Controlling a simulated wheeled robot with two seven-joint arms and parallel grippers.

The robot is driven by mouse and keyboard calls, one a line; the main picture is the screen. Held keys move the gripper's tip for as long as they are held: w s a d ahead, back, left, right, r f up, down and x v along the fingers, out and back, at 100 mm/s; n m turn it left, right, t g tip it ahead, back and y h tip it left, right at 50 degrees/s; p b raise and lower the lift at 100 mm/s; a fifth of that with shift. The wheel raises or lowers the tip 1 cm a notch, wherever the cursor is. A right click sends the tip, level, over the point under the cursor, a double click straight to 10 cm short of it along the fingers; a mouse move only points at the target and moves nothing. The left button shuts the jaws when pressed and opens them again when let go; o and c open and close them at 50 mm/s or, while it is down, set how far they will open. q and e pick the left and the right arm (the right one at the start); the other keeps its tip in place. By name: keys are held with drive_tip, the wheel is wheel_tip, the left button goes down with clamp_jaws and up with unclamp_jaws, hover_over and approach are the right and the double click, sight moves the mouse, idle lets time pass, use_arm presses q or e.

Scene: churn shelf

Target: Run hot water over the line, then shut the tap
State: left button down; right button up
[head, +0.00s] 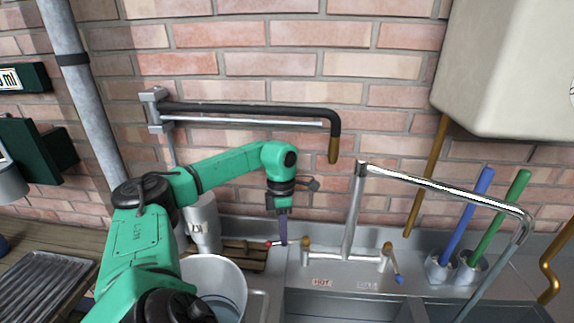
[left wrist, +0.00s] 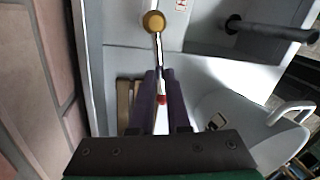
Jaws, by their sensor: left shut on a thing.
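My left gripper (head: 283,238) reaches down to the hot tap lever on the left of the sink deck. In the left wrist view its purple fingers (left wrist: 161,90) are shut on the hot lever (left wrist: 158,50), with the red tip (left wrist: 161,99) between them and the brass knob (left wrist: 154,21) beyond. The HOT label (head: 321,282) is in front of that knob. The cold lever (head: 393,260) with a blue tip stands to the right. The chrome spout (head: 440,187) arches right and down over the sink. My right gripper is not in view.
A white bucket (head: 213,265) and a white canister (head: 203,225) stand left of the sink, near a wooden rack (head: 250,262). A black wall pipe (head: 250,110) hangs above. Blue (head: 468,212) and green (head: 502,217) handled brushes stand at right.

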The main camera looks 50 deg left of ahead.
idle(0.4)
use_arm(q)
drive_tip(key=c, duration=0.9)
unclamp_jaws()
drive_tip(key=shift+w, duration=0.1)
drive_tip(key=shift+d, duration=0.1)
